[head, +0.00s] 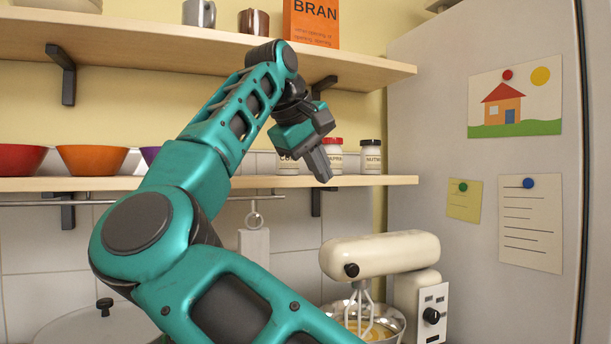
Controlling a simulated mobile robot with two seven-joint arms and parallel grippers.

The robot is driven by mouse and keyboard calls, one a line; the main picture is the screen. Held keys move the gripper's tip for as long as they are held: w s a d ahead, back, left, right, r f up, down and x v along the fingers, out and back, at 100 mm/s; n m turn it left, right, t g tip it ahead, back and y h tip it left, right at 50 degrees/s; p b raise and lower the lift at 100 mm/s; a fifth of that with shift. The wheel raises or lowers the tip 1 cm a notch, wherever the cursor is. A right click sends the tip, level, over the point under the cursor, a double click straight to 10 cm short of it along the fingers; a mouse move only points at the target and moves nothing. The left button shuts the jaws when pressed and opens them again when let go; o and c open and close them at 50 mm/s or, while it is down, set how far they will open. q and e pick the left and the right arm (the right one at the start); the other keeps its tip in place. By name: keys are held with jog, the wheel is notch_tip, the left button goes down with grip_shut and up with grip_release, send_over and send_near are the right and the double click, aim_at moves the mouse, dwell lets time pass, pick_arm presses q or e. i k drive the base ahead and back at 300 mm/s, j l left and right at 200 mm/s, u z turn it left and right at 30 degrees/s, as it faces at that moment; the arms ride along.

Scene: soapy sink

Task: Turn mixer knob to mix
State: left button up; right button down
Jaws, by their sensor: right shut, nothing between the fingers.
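The cream stand mixer (385,255) stands at the lower right, with its whisk lowered into a steel bowl (388,317) holding a yellowish mixture. Its black control knob (431,316) is on a white panel on the right side of the base. A second black knob (351,270) is on the front of the mixer head. My right gripper (322,172) is shut and empty, pointing down in front of the lower shelf, above and left of the mixer, apart from it. My right arm hides part of the shelves and counter. My left gripper is not in view.
Spice jars (371,157) stand on the lower shelf (390,180) behind my gripper, with coloured bowls (91,159) farther left. A fridge (420,130) stands on the right. A lidded pot (100,325) is at the lower left. The space directly above the mixer head looks clear.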

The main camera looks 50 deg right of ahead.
aim_at(430, 315)
jog(key=k, duration=1)
